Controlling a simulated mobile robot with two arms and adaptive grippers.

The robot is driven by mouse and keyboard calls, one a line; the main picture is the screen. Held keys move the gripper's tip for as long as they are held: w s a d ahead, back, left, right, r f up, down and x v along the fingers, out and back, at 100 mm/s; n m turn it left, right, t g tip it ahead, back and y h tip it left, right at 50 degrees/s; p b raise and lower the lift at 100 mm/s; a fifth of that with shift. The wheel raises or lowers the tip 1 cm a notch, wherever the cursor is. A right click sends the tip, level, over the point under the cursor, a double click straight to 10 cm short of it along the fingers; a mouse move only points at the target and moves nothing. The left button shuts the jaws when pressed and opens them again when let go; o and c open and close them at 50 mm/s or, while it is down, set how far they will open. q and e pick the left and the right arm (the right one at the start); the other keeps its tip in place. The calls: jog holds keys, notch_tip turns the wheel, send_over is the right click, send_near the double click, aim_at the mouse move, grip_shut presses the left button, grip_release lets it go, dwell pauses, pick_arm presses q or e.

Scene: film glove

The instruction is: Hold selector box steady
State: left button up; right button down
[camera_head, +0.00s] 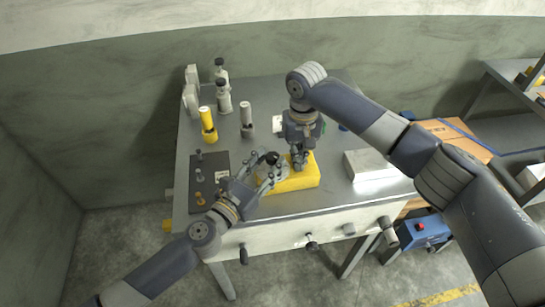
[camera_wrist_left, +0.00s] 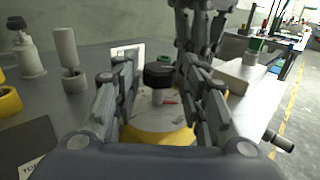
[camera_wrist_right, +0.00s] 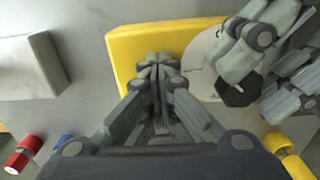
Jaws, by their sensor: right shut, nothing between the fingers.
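The selector box (camera_head: 308,176) is a yellow block near the table's front edge. It carries a pale round dial plate (camera_wrist_right: 203,62) and a black knob (camera_wrist_left: 158,76) on a light stem. My left gripper (camera_head: 269,170) is at the box's left end. In the left wrist view its open fingers stand on either side of the knob, with gaps visible. My right gripper (camera_head: 299,163) points down at the box. In the right wrist view its fingers (camera_wrist_right: 158,62) are shut together over the yellow top, holding nothing. Whether the tips touch the top cannot be told.
A yellow cylinder (camera_head: 208,124), a grey-white cylinder (camera_head: 247,121) and white bottles (camera_head: 223,97) stand at the back left. A dark board (camera_head: 209,181) with small pegs lies left. A pale block (camera_head: 370,166) lies right of the box. Knobs line the table's front.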

pick_arm(q)
jog(key=shift+x, duration=1.25)
jog(key=shift+c, duration=0.3)
jog(key=c, duration=0.7)
jog(key=shift+c, duration=0.2)
jog(key=shift+d+n+t+y, duration=0.1)
jog(key=shift+n+t+y, duration=0.2)
jog(key=shift+y, duration=0.1)
jog(key=n+t+y, duration=0.1)
jog(key=n+y, duration=0.2)
jog(key=y, duration=0.1)
jog(key=shift+f+n+y, duration=0.1)
jog(key=shift+n+y, duration=0.95)
jog(key=shift+y, duration=0.65)
jog(key=shift+n+y, duration=1.05)
jog(key=shift+y, duration=0.95)
